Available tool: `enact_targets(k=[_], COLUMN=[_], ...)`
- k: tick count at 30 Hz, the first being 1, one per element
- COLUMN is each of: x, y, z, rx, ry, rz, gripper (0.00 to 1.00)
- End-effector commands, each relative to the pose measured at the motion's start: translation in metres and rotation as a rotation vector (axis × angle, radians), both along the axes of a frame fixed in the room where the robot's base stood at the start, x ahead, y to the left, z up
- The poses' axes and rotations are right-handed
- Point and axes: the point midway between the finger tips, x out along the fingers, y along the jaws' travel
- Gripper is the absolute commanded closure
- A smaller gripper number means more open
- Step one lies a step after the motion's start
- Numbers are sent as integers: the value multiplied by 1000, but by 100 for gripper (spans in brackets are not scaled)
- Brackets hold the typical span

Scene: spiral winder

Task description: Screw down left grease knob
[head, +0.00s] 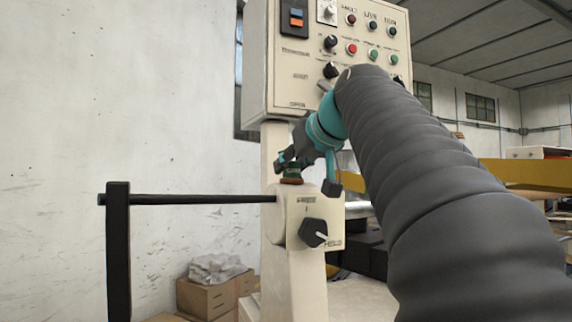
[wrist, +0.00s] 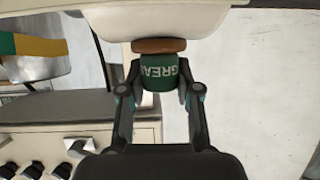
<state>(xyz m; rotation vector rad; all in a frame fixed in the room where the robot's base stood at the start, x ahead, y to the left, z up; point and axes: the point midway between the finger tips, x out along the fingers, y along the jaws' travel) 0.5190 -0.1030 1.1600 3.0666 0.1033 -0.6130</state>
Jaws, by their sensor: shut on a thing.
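The green grease knob (head: 291,174) stands upright on top of the cream housing (head: 293,215) in the head view, above a brown ring. In the wrist view the grease knob (wrist: 160,76) shows part of its white lettering, with the brown ring (wrist: 158,45) between it and the cream housing (wrist: 150,18). My gripper (head: 300,172) reaches down to the knob from the upper right. Its fingers (wrist: 160,85) lie on both sides of the knob and are shut on it. The knob's far side is hidden.
A control box (head: 320,95) with buttons and switches stands just above and behind my gripper. A black rotary knob (head: 314,233) sits on the housing's front. A dark bar (head: 190,199) runs left to a black post (head: 118,250). Cardboard boxes (head: 208,298) stand below.

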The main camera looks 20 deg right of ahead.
Motion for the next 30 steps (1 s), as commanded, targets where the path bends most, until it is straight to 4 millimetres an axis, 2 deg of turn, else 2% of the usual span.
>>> enact_targets(k=[9, 19, 20, 22, 23, 30], x=[0, 0, 0, 0, 0, 0], y=[0, 0, 0, 0, 0, 0], z=[-1, -1, -1, -1, -1, 0], rx=[-1, -1, -1, -1, -1, -1], ry=[1, 0, 0, -1, -1, -2], rz=[-113, -120, -120, -120, -119, -119], gripper=[100, 100, 63, 45, 41, 41])
